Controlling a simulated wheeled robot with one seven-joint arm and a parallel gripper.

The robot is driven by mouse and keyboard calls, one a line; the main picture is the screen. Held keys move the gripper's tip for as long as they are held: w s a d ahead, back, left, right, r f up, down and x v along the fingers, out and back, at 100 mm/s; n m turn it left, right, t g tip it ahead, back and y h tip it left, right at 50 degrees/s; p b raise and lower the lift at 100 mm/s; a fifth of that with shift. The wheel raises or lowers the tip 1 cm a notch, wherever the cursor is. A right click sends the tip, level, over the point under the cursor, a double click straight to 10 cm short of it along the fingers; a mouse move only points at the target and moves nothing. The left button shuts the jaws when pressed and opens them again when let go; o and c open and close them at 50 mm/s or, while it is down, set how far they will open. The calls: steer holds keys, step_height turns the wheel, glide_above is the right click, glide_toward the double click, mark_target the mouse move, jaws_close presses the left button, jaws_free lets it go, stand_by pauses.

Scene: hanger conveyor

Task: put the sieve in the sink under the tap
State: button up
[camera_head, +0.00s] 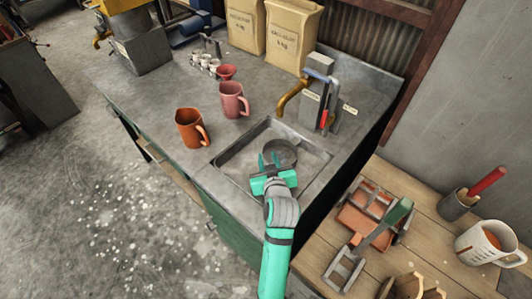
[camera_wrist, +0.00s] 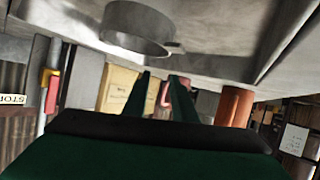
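The sieve (camera_head: 282,150) is a round grey metal pan inside the grey sink basin (camera_head: 237,154). It also shows near the top of the wrist view (camera_wrist: 138,40). The tap (camera_head: 291,95) has a brass spout whose end is above the basin's back edge, beyond the sieve in the head view. I cannot tell whether the spout end is straight above the sieve. My green gripper (camera_head: 275,163) is over the basin, at the sieve's near side. Its two fingers (camera_wrist: 162,95) are apart with nothing between them. The sieve's near edge is partly hidden by the gripper.
An orange mug (camera_head: 190,128) and a pink mug (camera_head: 232,99) stand left of the sink. Paper sacks (camera_head: 290,33) stand behind. The wooden table (camera_head: 432,228) at right holds a tool rack, a white measuring jug (camera_head: 487,243) and a dark pot (camera_head: 455,204).

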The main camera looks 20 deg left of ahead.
steer(key=v, duration=0.6)
steer(key=shift+s, duration=0.1)
stand_by(0.5)
